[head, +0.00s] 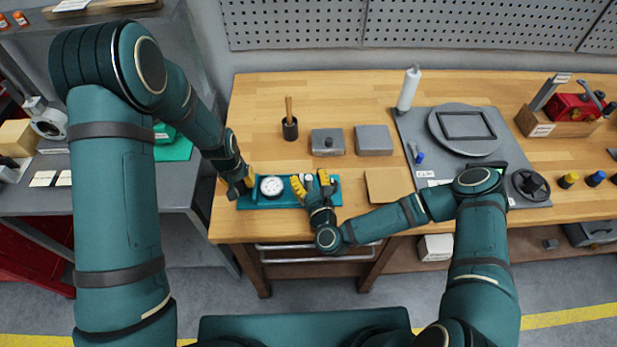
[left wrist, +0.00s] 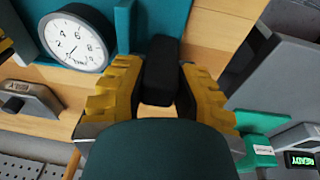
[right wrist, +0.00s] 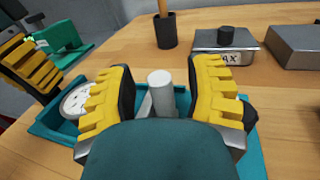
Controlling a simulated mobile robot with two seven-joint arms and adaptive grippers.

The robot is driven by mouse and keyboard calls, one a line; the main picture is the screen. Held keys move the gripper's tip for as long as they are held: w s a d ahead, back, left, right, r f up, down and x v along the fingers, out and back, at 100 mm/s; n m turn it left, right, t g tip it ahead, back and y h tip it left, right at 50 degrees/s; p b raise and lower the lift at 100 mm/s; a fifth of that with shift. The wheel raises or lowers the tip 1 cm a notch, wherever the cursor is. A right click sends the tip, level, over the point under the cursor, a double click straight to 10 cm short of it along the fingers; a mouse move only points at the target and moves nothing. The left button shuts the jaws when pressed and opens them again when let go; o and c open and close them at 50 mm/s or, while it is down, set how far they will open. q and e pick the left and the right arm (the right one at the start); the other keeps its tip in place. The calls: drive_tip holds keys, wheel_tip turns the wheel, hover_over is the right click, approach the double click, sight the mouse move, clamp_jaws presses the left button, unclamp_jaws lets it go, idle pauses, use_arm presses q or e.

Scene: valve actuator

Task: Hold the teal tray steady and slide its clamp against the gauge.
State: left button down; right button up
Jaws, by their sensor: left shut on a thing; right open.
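The teal tray (head: 285,202) lies near the front edge of the wooden bench. The white round gauge (head: 271,187) sits in its left part; it also shows in the left wrist view (left wrist: 73,41). My left gripper (head: 241,187) is at the tray's left end, shut on a black block-like grip (left wrist: 160,72) beside the teal wall. My right gripper (head: 312,186) is over the tray's right part, open. In the right wrist view a grey upright post (right wrist: 161,95), apparently the clamp's, stands between its yellow fingers. The clamp's base is hidden, and contact is unclear.
Behind the tray are a black cup with a stick (head: 290,128), a grey box with a knob (head: 328,141) and a plain grey block (head: 374,139). A wooden board (head: 386,184) lies right of the tray. A grey mat (head: 435,150) with a round plate is further right.

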sight(289, 191)
clamp_jaws()
drive_tip(key=shift+a, duration=0.1)
use_arm(q)
drive_tip(key=shift+d, duration=0.1)
use_arm(e)
drive_tip(key=a, duration=0.5)
drive_tip(key=shift+a, duration=0.3)
unclamp_jaws()
drive_tip(key=shift+s, duration=0.1)
